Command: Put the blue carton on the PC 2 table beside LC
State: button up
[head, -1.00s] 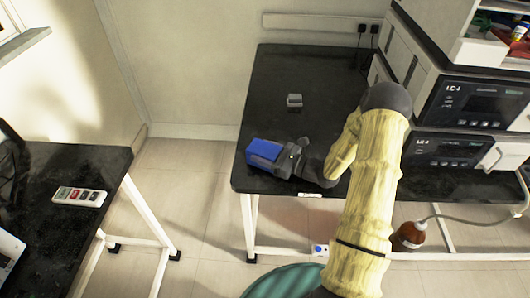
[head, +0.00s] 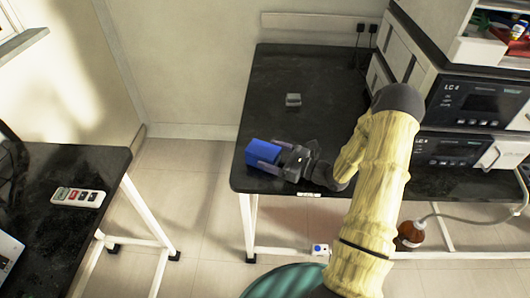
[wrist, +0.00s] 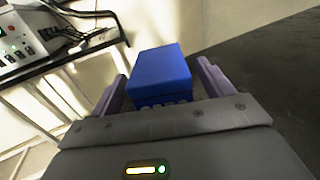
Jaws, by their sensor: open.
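The blue carton (head: 263,152) sits on the black table (head: 272,75) near its front left corner. In the wrist view the carton (wrist: 160,75) stands between the two purple-grey fingers, with a gap visible on each side. My gripper (head: 268,157) is open around the carton, with the fingers on either side of it. The LC units (head: 468,102) are stacked on the right side of the same table. The underside of the carton is hidden.
A small grey block (head: 293,100) lies farther back on the table. A second black table (head: 100,160) at the left holds a white strip with coloured buttons (head: 78,196). A brown bottle (head: 411,233) stands on the floor below the LC units.

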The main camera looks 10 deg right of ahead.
jog(key=v, duration=0.9)
jog(key=shift+a, duration=0.15)
